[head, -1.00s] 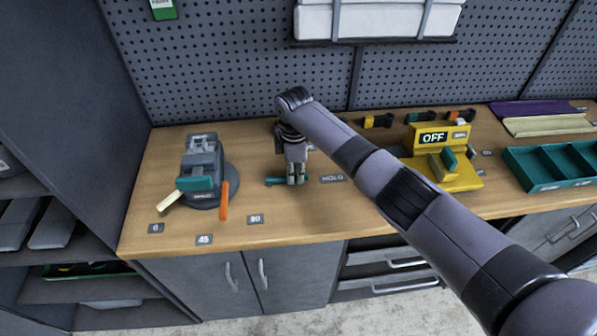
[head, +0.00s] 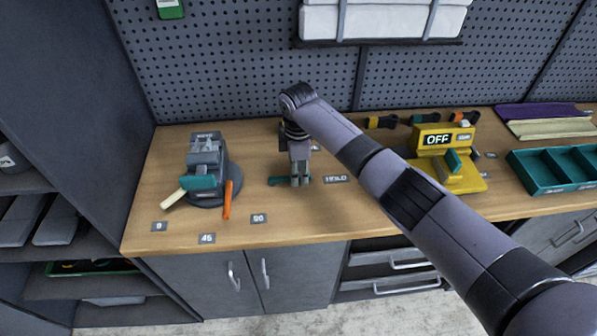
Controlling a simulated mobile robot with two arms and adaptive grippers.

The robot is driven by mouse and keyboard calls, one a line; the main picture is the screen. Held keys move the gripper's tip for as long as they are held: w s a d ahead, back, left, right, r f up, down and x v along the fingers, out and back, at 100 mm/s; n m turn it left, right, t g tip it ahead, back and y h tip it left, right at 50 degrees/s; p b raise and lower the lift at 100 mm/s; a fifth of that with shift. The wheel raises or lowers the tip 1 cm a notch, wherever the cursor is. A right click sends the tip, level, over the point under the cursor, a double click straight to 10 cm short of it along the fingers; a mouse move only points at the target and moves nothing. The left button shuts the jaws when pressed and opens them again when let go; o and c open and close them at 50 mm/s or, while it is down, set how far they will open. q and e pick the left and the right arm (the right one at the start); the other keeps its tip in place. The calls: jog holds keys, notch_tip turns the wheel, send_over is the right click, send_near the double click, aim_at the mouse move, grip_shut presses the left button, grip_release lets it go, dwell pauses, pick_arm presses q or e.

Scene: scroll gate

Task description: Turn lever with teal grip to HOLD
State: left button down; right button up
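A lever with a teal grip (head: 278,181) lies low over the bench, left of the HOLD label (head: 336,179). My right gripper (head: 300,182) points down over this lever. Its two fingers look close together at the grip and hide part of it. I cannot tell whether they are closed on it. The rest of the lever and its pivot are hidden behind the gripper and arm. My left gripper is not in view.
A grey device (head: 207,165) with teal, cream and orange handles stands left, near labels 0, 45 and 90 (head: 259,218). Right are a yellow OFF device (head: 462,182) and a teal tray (head: 540,181). A pegboard (head: 230,70) stands behind. The bench front is mostly clear.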

notch_tip(320, 180, up, 11)
dwell(0.3)
dwell(0.5)
